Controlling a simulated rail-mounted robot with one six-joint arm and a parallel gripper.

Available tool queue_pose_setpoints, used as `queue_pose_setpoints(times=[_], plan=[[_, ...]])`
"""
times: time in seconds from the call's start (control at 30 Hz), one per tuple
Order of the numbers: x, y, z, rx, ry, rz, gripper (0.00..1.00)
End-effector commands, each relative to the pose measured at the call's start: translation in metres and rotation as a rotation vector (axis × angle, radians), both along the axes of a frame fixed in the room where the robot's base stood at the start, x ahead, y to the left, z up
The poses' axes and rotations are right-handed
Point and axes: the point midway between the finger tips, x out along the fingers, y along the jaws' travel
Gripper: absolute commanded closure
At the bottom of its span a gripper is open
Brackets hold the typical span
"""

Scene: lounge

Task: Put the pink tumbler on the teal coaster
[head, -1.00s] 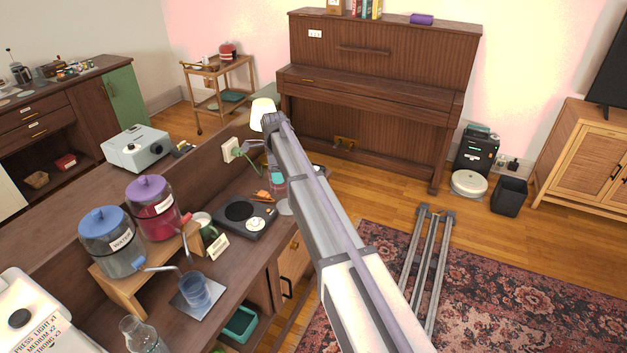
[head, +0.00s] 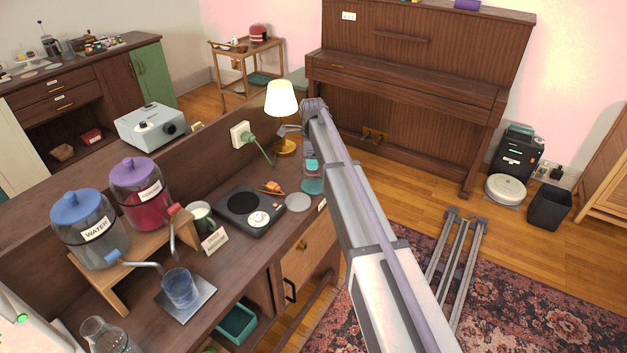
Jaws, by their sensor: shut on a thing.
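The teal coaster (head: 312,187) is a flat round disc on the desk, just below the tumbler in the picture. The tumbler looks upright. I cannot tell whether its base touches the coaster or is above or behind it.
A grey round coaster (head: 298,202) lies beside the teal one. Drink dispensers (head: 88,230) stand at the left.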

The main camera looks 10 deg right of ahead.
Motion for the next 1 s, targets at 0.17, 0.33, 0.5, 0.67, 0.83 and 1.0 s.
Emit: queue_pose_setpoints(times=[0.17,0.33,0.5,0.67,0.83,1.0], plan=[[0.000,0.000,-0.009,0.000,0.000,0.000,0.76],[0.000,0.000,-0.040,0.000,0.000,0.000,0.76],[0.000,0.000,-0.043,0.000,0.000,0.000,0.76],[0.000,0.000,-0.042,0.000,0.000,0.000,0.76],[0.000,0.000,-0.046,0.000,0.000,0.000,0.26],[0.000,0.000,-0.045,0.000,0.000,0.000,0.10]])
